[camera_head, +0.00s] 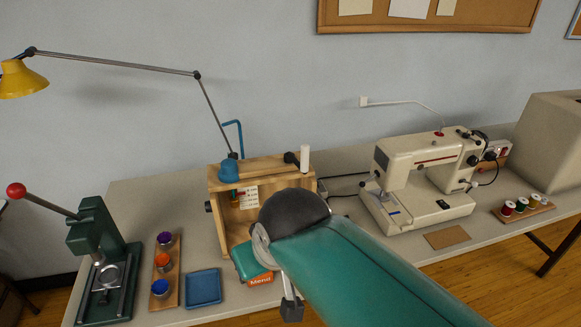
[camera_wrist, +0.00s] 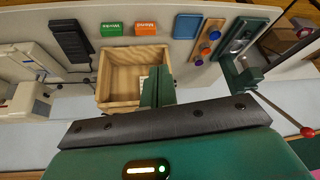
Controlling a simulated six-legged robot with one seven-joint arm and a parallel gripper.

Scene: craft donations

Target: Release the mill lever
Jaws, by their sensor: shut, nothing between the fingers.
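An open-fronted wooden box (camera_head: 225,219) stands near the middle of the table. A white upright handle (camera_head: 305,158) on a dark pivot sits at its top right; I cannot tell for sure whether this is the mill lever. In the wrist view the box (camera_wrist: 117,76) lies beyond my gripper (camera_wrist: 157,76). The green fingers are together and empty, over one side of the box opening. No lever shows between them. A green press (camera_head: 95,235) with a red-knobbed lever (camera_head: 45,202) stands at the left.
A sewing machine (camera_head: 421,165) and thread spools (camera_head: 522,205) stand at the right. Several coloured cups (camera_head: 162,260) and a blue tray (camera_head: 203,287) sit between press and box. An orange block (camera_wrist: 145,28) and a green block (camera_wrist: 111,29) lie in front of the box.

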